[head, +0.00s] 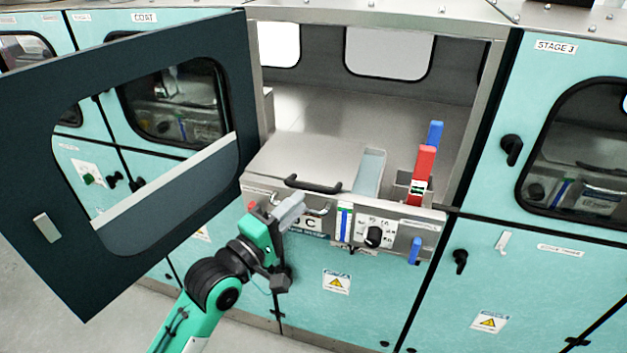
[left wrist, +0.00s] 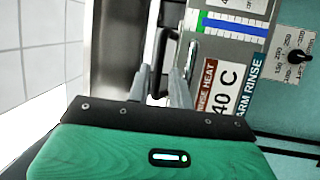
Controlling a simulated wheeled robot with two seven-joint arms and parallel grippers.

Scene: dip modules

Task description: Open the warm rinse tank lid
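The warm rinse tank sits in the open bay, with its flat grey metal lid (head: 285,160) lying level. A black bar handle (head: 313,185) is at the lid's front edge; it also shows in the left wrist view (left wrist: 161,45). The front panel below bears a "40 C" and "WARM RINSE" label (left wrist: 228,90). My left gripper (head: 296,207) is just in front of and below the handle, at the panel's left part. In the left wrist view its two fingers (left wrist: 162,75) are apart, with the handle's bar ahead of the gap. Contact cannot be told. My right gripper is not in view.
The dark bay door (head: 130,225) stands swung open at left, close to my left arm. A red handle (head: 422,170), a blue handle (head: 435,133) and a pale upright plate (head: 369,170) stand right of the lid. A black knob (head: 374,236) sticks out of the panel.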

